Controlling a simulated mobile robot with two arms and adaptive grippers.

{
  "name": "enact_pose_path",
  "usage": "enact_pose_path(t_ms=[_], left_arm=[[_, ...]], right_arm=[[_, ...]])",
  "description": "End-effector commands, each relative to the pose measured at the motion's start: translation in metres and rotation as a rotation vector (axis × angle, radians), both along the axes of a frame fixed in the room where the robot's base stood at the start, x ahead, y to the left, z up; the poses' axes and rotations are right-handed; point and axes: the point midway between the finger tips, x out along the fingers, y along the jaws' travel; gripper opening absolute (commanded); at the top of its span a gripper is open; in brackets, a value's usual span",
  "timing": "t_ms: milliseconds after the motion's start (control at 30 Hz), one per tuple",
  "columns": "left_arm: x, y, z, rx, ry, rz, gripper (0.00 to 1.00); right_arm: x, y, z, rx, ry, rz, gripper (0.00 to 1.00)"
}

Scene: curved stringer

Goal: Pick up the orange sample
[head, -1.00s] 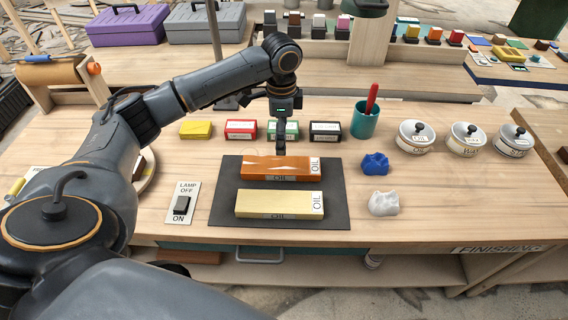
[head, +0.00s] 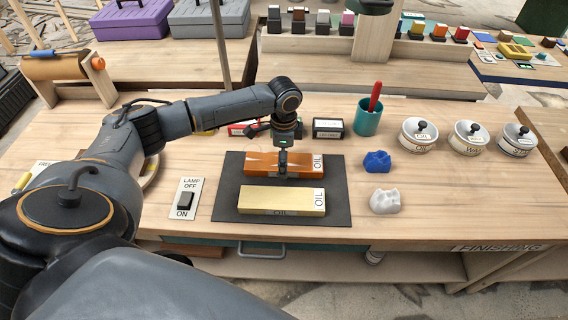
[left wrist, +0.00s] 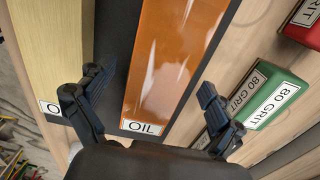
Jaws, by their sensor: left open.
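The orange sample (head: 262,162) is a glossy orange-brown block with a white OIL label at its right end. It lies flat on a dark mat (head: 226,190), behind a pale yellow sample (head: 280,201) also labelled OIL. In the left wrist view the orange sample (left wrist: 172,65) runs between the open fingers of my left gripper (left wrist: 152,98), one on each side. Whether the fingers touch it cannot be told. My right gripper is not in view.
Green (left wrist: 275,95) and red (left wrist: 305,25) grit boxes stand behind the mat. A blue lump (head: 376,162) and a grey lump (head: 385,201) lie right of it. A lamp switch (head: 185,200) is at left. A teal cup (head: 366,120) and lidded tins (head: 417,134) stand farther right.

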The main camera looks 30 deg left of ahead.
Motion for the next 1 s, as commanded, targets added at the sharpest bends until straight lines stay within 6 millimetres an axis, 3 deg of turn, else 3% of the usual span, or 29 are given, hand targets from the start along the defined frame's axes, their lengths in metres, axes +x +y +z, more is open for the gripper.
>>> enact_pose_path(t_ms=[33, 67, 367, 767, 933, 1000], left_arm=[[0.0, 0.0, 0.0, 0.0, 0.0, 0.0, 0.92], [0.0, 0.0, 0.0, 0.0, 0.0, 0.0, 0.86], [0.0, 0.0, 0.0, 0.0, 0.0, 0.0, 0.25], [0.001, 0.0, 0.008, -0.002, -0.002, 0.0, 0.25], [0.002, -0.001, 0.03, -0.003, -0.005, 0.0, 0.25], [-0.007, -0.006, 0.043, -0.002, -0.004, -0.004, 0.25]], right_arm=[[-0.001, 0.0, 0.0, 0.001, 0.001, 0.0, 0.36], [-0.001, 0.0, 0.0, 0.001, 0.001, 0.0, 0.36], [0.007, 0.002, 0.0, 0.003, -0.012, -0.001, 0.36], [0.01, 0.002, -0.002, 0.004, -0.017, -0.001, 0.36], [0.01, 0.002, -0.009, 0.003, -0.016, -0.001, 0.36], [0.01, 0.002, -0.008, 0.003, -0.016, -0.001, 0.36]])
